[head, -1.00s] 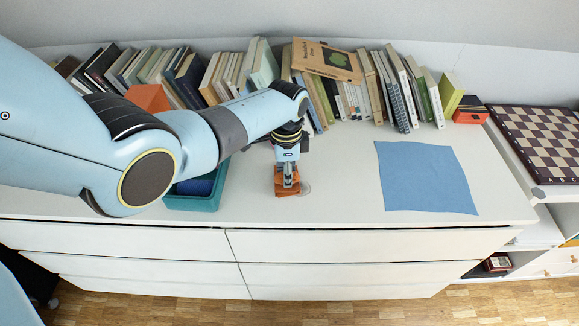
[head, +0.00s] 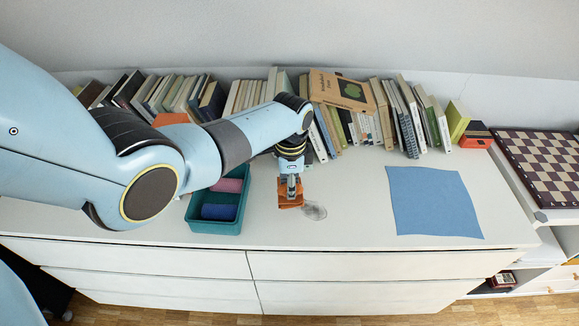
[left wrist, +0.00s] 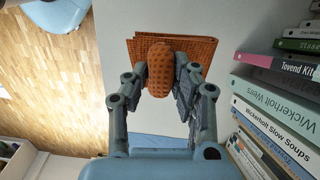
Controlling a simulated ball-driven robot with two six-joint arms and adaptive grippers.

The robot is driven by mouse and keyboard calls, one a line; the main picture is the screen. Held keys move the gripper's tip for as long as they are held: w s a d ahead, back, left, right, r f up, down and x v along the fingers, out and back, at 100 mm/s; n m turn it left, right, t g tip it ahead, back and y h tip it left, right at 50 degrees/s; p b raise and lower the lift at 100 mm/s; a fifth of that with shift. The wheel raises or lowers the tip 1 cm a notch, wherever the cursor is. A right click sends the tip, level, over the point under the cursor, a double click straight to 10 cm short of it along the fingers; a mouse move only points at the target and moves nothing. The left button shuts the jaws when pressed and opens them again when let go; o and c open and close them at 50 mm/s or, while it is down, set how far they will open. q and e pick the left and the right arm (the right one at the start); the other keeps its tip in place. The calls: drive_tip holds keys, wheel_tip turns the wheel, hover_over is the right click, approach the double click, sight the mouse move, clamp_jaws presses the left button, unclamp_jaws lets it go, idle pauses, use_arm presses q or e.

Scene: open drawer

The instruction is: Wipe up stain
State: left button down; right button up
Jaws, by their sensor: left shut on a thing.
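A grey round stain (head: 314,211) shows on the white dresser top in the head view, just right of my left gripper. My left gripper (head: 291,190) points down and is shut on an orange-brown textured cloth (head: 289,203). In the left wrist view, the left gripper (left wrist: 162,75) pinches a bunched fold of the cloth (left wrist: 200,47), whose flat part spreads out beyond the fingers. The cloth is beside the stain; I cannot tell whether it touches the surface. The stain does not show in the left wrist view. My right gripper is not in view.
A teal tray (head: 214,227) with a pink and a blue roll stands left of the gripper. A blue sheet (head: 435,202) lies flat to the right. Rows of books (head: 400,118) line the back. A chessboard (head: 545,165) lies far right. The dresser top between stain and sheet is clear.

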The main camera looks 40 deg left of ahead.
use_arm(q)
drive_tip(key=shift+w+r, duration=0.1)
drive_tip(key=shift+r, duration=0.8)
drive_tip(key=shift+d+r+p, duration=0.1)
drive_tip(key=shift+r+p, duration=0.15)
drive_tip(key=shift+p, duration=0.1)
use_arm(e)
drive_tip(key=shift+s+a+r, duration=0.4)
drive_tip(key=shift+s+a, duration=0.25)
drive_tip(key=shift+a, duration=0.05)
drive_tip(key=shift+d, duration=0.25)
